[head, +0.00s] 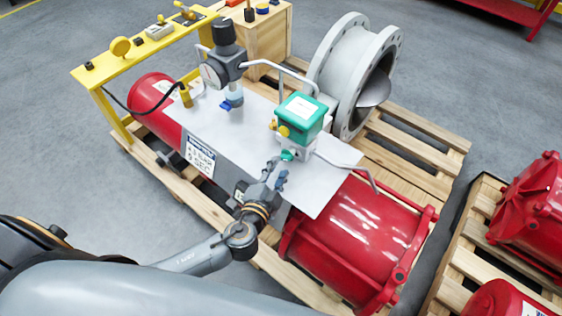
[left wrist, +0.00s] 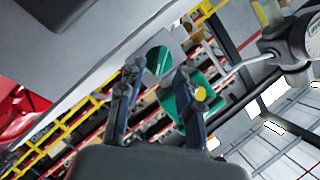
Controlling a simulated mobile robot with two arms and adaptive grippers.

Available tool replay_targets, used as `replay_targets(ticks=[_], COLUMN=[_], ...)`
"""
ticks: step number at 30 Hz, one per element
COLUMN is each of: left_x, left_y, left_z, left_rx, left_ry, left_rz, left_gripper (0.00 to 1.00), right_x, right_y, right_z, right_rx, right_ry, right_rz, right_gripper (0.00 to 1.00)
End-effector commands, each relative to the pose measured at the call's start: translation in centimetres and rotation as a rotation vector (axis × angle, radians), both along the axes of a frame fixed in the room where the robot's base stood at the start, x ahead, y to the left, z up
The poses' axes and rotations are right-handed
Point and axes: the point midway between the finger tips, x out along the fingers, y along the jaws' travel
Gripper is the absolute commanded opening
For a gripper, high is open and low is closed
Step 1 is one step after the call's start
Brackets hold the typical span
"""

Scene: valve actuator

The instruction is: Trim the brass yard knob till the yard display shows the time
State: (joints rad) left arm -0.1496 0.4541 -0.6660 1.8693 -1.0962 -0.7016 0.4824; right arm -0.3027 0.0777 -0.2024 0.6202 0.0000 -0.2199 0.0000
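A teal box (head: 300,112) with a pale top panel stands on the grey plate over the red actuator. A small brass-yellow knob (head: 283,131) sticks out of its left side; it also shows in the left wrist view (left wrist: 200,94), close to one finger. A green knob (head: 288,155) sits lower, below the box. My left gripper (head: 275,177) is just below and left of this green knob. In the left wrist view its fingers are apart, with a green disc (left wrist: 158,60) beyond the gap. Contact cannot be told. No display reading is legible. My right gripper is out of view.
A pressure gauge (head: 212,74) with a regulator stands left of the box; thin grey pipes run around it. A sign (head: 200,154) reads 4.2 BAR, 9 SEC. A yellow stand (head: 92,72) and a large grey flanged valve (head: 345,70) are behind. Red cylinders (head: 525,210) lie right.

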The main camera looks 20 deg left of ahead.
Motion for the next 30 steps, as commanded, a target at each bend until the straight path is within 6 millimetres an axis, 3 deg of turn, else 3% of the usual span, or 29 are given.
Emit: replay_targets(ticks=[6,16,17,22,30], left_x=[2.3,2.7,2.7,2.7,2.6], left_y=[-0.1,-0.1,-0.1,-0.1,-0.1], left_z=[-0.5,-0.7,-0.7,-0.7,-0.7], left_rx=[0.001,-0.001,-0.001,-0.001,-0.006], left_ry=[0.001,0.002,0.002,0.002,0.004], left_rz=[-0.001,-0.001,-0.001,-0.001,-0.001], left_gripper=[0.35,0.35,0.33,0.00,0.00], right_x=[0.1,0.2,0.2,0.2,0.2], right_y=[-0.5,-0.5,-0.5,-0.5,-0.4], right_z=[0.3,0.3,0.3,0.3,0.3], right_rx=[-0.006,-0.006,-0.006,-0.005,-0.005], right_ry=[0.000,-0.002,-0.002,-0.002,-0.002], right_rz=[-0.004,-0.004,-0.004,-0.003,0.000], right_gripper=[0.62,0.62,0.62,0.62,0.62])
